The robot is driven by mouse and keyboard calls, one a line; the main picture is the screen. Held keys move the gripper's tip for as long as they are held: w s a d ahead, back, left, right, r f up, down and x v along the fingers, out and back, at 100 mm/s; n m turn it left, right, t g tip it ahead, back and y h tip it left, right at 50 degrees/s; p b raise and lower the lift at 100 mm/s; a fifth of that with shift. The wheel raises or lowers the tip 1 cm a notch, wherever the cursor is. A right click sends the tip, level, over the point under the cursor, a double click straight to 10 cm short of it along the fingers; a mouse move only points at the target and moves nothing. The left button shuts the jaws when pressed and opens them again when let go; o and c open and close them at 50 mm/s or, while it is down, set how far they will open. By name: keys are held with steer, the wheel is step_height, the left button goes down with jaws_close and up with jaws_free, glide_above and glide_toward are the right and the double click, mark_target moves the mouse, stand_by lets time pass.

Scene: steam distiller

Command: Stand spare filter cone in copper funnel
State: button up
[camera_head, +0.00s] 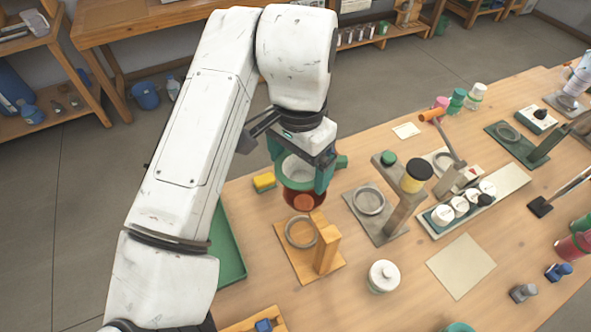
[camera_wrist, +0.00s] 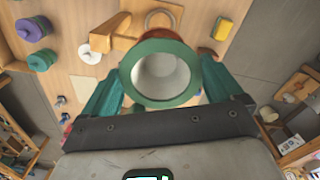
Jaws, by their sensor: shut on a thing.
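My gripper (camera_head: 300,170) is shut on a cup-like piece with a green rim and a pale inside, which I take for the spare filter cone (camera_head: 298,168). In the wrist view the fingers (camera_wrist: 163,88) flank the cone, and its wide green rim (camera_wrist: 130,82) faces the camera. A reddish-copper round piece (camera_head: 303,202) shows right below the cone in the head view. It may be the copper funnel; I cannot tell whether the two touch. The cone hides what lies beneath it in the wrist view.
A wooden ring stand (camera_head: 327,250) stands just in front, and a grey ring stand (camera_head: 397,212) to the right. A yellow block (camera_head: 264,181) lies left of the gripper, near a green tray (camera_head: 229,245). A white lidded jar (camera_head: 383,276) stands nearer the front.

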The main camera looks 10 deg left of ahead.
mark_target(295, 165)
steer(key=shift+w+a+f, duration=0.15)
steer(key=shift+a+f, duration=0.05)
steer(key=shift+f, duration=0.1)
step_height(295, 165, down, 2)
steer(key=shift+w+a+f+p, duration=0.1)
steer(key=shift+a+f+p, duration=0.1)
steer(key=shift+p, duration=0.1)
steer(key=shift+f, duration=0.6)
steer(key=shift+f, duration=0.55)
steer(key=o, duration=0.7)
steer(key=shift+c, duration=0.2)
step_height(295, 165, up, 13)
steer(key=shift+r+b, duration=0.1)
steer(key=shift+b, duration=0.4)
